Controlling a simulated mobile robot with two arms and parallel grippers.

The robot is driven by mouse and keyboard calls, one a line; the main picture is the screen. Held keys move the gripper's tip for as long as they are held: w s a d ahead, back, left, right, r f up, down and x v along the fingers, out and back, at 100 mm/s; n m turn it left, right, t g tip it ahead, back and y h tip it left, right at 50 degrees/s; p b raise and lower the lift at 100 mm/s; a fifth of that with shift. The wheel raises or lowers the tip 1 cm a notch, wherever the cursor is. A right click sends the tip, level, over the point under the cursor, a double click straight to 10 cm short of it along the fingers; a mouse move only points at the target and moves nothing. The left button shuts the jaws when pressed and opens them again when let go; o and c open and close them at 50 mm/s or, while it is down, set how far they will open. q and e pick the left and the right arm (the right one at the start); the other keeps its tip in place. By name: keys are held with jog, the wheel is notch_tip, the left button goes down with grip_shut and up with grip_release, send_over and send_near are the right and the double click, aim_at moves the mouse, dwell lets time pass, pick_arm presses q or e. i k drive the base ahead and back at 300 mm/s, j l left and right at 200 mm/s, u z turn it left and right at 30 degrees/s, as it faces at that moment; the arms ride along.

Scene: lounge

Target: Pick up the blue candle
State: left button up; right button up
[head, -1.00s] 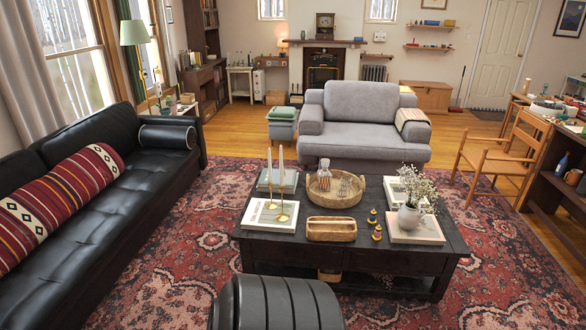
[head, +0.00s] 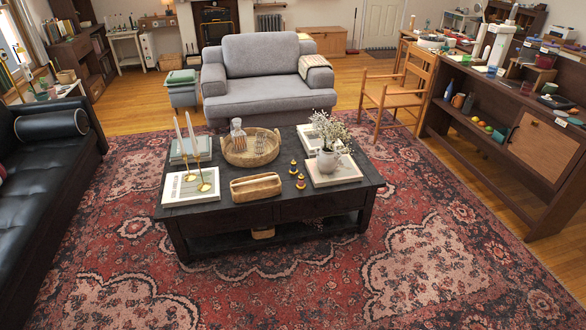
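I cannot make out a blue candle for certain in the head view. Two tall white candles (head: 180,135) stand in brass holders (head: 204,180) at the left of the dark coffee table (head: 345,195). A small blue object (head: 491,72) is on top of the dark wood sideboard at the right; it is too small to identify. A dark blue bottle-like thing (head: 449,90) stands on the sideboard's open shelf. Neither of my grippers is in view.
The coffee table also holds a wicker tray (head: 270,158), a wooden box (head: 256,187), books and a flower vase (head: 327,162). A black sofa (head: 45,180) is left, a grey armchair (head: 265,80) behind, a wooden chair (head: 395,98) and the sideboard (head: 545,145) right. Patterned rug (head: 330,275) in front is clear.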

aim_at(293, 170)
jog(key=i+j, duration=0.25)
jog(key=i, duration=0.15)
jog(key=i+j+z, duration=0.1)
jog(key=i+j, duration=0.15)
jog(key=i, duration=0.15)
